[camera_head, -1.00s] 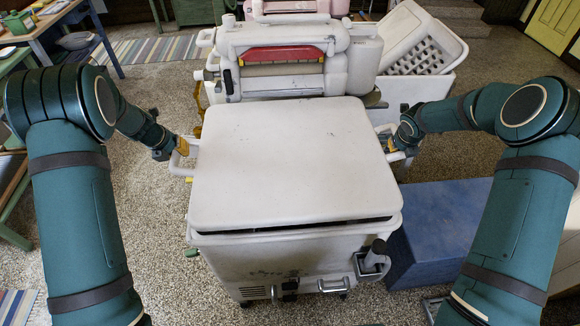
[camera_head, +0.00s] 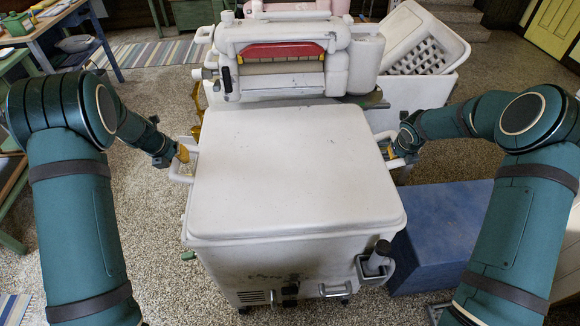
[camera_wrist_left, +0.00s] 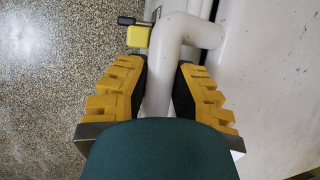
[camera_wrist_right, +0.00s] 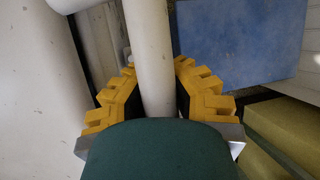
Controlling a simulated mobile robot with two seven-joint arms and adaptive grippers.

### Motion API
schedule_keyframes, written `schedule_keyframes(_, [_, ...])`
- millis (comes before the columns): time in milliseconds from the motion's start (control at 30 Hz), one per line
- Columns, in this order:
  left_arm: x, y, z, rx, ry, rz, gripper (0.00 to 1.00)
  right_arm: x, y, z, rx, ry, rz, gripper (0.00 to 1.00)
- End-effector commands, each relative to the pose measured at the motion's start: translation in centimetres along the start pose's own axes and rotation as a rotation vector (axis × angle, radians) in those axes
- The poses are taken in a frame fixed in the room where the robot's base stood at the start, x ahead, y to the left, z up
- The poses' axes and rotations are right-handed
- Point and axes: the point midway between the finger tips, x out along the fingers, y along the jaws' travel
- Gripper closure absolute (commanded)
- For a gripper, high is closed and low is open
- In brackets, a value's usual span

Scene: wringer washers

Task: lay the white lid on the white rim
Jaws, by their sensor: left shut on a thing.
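The white lid (camera_head: 290,170), a broad slab with a tube handle at each side, covers the top of the white washer tub. Its front edge sits down against the white rim (camera_head: 300,238), with no dark gap showing; the rim's back is hidden. My left gripper (camera_head: 183,156) is shut on the lid's left handle (camera_wrist_left: 165,75), the tube between its yellow fingers. My right gripper (camera_head: 394,153) has its yellow fingers closed around the right handle (camera_wrist_right: 149,60).
A wringer (camera_head: 280,62) with a red bar stands just behind the lid. A blue box (camera_head: 440,235) is on the floor to the right. A white ribbed tub (camera_head: 428,45) leans at the back right.

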Motion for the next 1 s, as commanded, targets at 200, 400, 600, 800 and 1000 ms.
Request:
schedule_keyframes(200, [0.3, -0.5, -0.1, 0.004, 0.003, -0.008, 0.53, 0.1, 0.5, 0.1, -0.004, -0.004, 0.007, 0.66])
schedule_keyframes(400, [0.2, -0.2, -0.1, 0.002, 0.001, -0.004, 0.53, 0.2, 0.3, 0.0, -0.002, -0.002, 0.003, 0.66])
schedule_keyframes(600, [-0.9, -0.1, 0.0, 0.001, -0.001, -0.002, 0.53, 0.2, 0.2, 0.0, -0.001, -0.001, 0.002, 0.66])
schedule_keyframes(800, [-4.5, -0.2, 0.0, 0.002, -0.002, -0.004, 0.53, 0.2, 0.1, -0.1, 0.000, 0.000, 0.001, 0.66])
schedule_keyframes(1000, [-8.5, -0.2, 0.0, 0.003, -0.003, -0.005, 0.53, 0.2, 0.1, -0.1, 0.000, 0.000, 0.001, 0.66])
